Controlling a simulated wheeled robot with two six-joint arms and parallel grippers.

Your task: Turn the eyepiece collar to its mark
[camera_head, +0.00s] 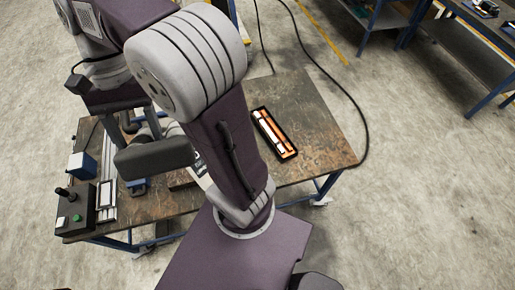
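The eyepiece collar and its mark cannot be made out; my large purple and grey arm covers much of the left half of the table (310,115). Small grey and blue parts show beneath the arm, and I cannot tell whether they belong to the microscope. The arm bends at a big grey joint and reaches to the upper left. Its gripper end is mostly hidden behind its own links, so its fingers cannot be read. No second gripper is visible.
A black tray (289,152) with orange lining and a pale slim tool lies on the table. A black control box (75,213) with a green button and a blue box (82,165) stand at the left. A dark cable lies on the floor.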

